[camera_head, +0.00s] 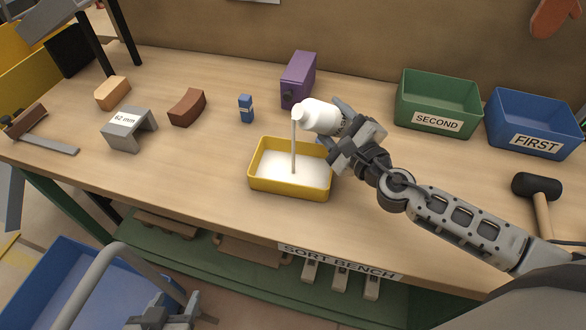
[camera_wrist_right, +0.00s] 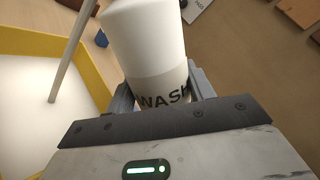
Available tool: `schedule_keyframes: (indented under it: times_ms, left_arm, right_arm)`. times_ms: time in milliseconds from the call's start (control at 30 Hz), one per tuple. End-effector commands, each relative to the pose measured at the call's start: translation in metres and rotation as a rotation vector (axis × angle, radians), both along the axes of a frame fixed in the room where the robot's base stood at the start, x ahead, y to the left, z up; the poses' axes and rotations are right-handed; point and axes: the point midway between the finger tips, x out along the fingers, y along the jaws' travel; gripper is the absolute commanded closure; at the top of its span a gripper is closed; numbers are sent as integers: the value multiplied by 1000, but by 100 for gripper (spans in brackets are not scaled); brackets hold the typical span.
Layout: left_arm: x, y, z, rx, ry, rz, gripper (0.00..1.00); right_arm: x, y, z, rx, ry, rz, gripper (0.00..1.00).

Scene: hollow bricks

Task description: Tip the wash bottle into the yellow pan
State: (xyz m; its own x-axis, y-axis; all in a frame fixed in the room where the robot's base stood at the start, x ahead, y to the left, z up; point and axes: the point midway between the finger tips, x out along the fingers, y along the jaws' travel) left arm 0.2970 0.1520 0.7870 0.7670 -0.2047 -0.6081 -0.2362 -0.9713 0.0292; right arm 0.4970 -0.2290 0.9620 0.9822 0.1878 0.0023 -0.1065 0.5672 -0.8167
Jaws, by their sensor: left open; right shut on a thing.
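The white wash bottle (camera_head: 320,117) is tipped nearly onto its side above the yellow pan (camera_head: 257,184), its mouth end to the left. My right gripper (camera_head: 346,133) is shut around the bottle's body. In the right wrist view, the bottle (camera_wrist_right: 147,45) bears the letters WASH, partly hidden by the gripper. A thin pale straight stream (camera_head: 294,148) runs from the mouth down into the pan. The pan sits on the bench and holds white contents. My left gripper (camera_head: 160,319) is open and empty at the bottom edge, low and away from the pan, partly cut off.
Bricks and a grey bridge piece (camera_head: 129,127) lie left. A mallet (camera_head: 538,190) lies right.

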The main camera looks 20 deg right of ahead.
Motion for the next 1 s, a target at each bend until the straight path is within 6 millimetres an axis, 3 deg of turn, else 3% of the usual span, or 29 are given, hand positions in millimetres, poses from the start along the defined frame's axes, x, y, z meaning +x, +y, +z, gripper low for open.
schedule_keyframes:
  times_ms: [1000]
  left_arm:
    - [0,0,0,0,-1,0,43]
  right_arm:
    - [1,-2,-1,-47,-13,0,83]
